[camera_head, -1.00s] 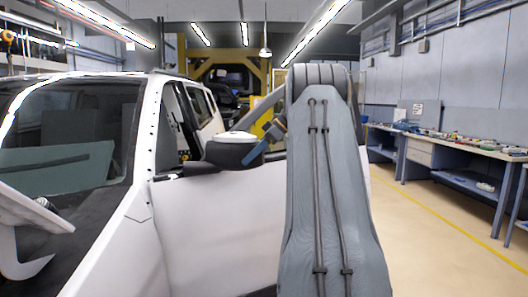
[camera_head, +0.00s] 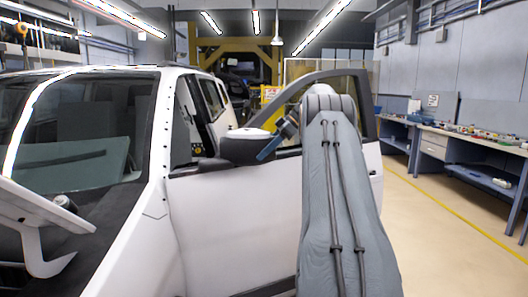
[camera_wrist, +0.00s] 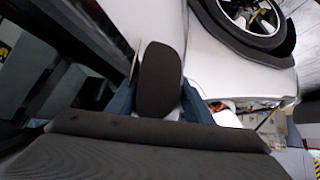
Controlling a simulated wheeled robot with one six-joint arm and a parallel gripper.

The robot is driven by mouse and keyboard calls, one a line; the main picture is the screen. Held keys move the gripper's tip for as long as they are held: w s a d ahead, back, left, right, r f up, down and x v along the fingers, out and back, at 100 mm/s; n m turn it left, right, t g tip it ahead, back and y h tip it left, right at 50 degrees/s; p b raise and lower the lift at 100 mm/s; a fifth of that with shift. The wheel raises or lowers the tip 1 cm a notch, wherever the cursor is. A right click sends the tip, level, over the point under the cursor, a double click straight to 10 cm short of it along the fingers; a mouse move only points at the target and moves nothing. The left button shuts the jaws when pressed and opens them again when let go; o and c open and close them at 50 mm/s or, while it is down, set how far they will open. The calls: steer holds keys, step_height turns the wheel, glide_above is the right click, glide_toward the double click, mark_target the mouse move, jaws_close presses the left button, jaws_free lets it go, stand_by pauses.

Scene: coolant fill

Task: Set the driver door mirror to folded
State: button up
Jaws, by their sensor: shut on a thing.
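The driver door mirror (camera_head: 240,148), dark with a white cap, stands out from the white door (camera_head: 240,220) near the front window corner. My gripper (camera_head: 268,150) is at the mirror's right end, with one blue finger visible against it. In the wrist view my gripper (camera_wrist: 160,100) has a blue finger on each side of the dark, rounded mirror (camera_wrist: 160,75), and is shut on it. Whether the mirror is folded or out is hard to tell.
The dark door window frame (camera_head: 368,90) rises behind my arm. The windshield (camera_head: 75,130) and a tilted white panel (camera_head: 40,215) are at the left. A workbench (camera_head: 470,145) stands along the right wall, with open floor before it.

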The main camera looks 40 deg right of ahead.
steer(key=o, duration=1.5)
steer(key=shift+s+d+r, duration=0.2)
steer(key=shift+d+r, duration=0.15)
steer(key=v, duration=0.6)
steer(key=shift+s+d+r, duration=0.15)
steer(key=shift+s+r, duration=0.05)
steer(key=shift+r, duration=0.1)
